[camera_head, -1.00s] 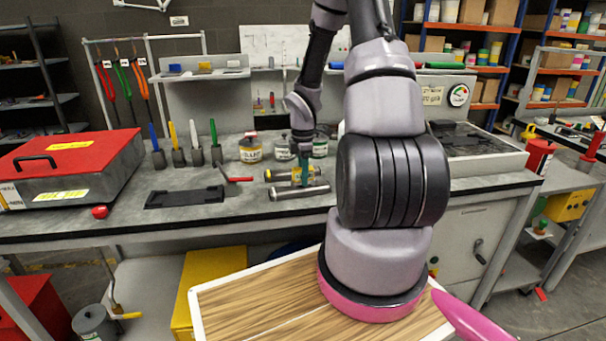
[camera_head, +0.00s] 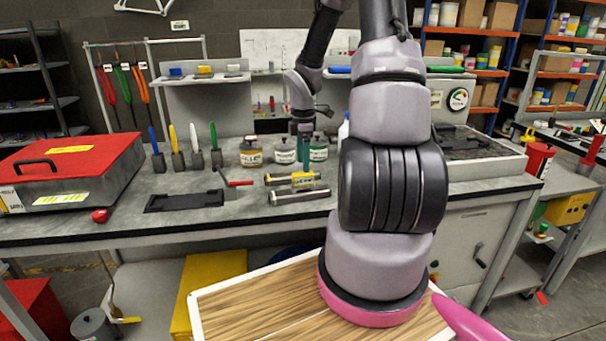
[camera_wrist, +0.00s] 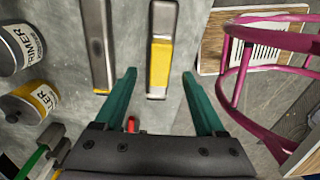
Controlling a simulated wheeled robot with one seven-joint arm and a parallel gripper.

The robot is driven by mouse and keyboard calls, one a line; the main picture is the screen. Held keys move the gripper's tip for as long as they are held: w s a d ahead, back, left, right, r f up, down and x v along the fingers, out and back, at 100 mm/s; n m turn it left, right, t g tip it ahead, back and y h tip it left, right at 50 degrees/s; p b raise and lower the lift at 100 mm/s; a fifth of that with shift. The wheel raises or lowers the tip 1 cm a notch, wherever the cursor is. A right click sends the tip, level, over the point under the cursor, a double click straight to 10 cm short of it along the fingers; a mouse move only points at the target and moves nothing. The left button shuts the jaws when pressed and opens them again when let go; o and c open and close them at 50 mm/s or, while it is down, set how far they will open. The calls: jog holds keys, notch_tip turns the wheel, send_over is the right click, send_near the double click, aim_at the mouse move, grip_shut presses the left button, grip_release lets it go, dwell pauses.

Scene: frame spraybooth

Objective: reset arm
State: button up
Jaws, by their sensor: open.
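My gripper (camera_head: 304,160) hangs above the grey workbench (camera_head: 220,212), just behind two tubes, in front of the paint tins. In the wrist view its two green fingers (camera_wrist: 158,78) are spread wide with nothing gripped between them. A grey tube with a yellow band (camera_head: 292,178) lies on the bench; in the wrist view it (camera_wrist: 160,60) lies below and ahead of the fingertips.
Several tins, one with a yellow label (camera_head: 250,153), stand behind the tubes. Brushes in holders (camera_head: 195,158), a black tray (camera_head: 185,201) and a red toolbox (camera_head: 75,165) are to the left. A grey-topped unit (camera_head: 480,165) is to the right.

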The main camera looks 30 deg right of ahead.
jog(key=shift+r, duration=2.1)
jog(key=s+a+r+m+t, duration=0.1)
jog(key=s+a+r+m, duration=0.15)
jog(key=r, duration=0.25)
jog(key=s+a+r+m+t+h, duration=0.1)
jog(key=s+a+r+m, duration=0.1)
jog(key=r+m, duration=0.3)
jog(key=s+a+r+m+t, duration=0.1)
jog(key=s+a+r+m, duration=0.1)
jog(key=r, duration=0.4)
jog(key=s+a+r+m+t+y, duration=0.1)
jog(key=s+a+r+m+t, duration=0.1)
jog(key=s+r+m, duration=0.3)
jog(key=s+a+r+m+t+y, duration=0.2)
jog(key=s+a+r+m, duration=0.3)
jog(key=s, duration=0.3)
jog(key=shift+r, duration=0.15)
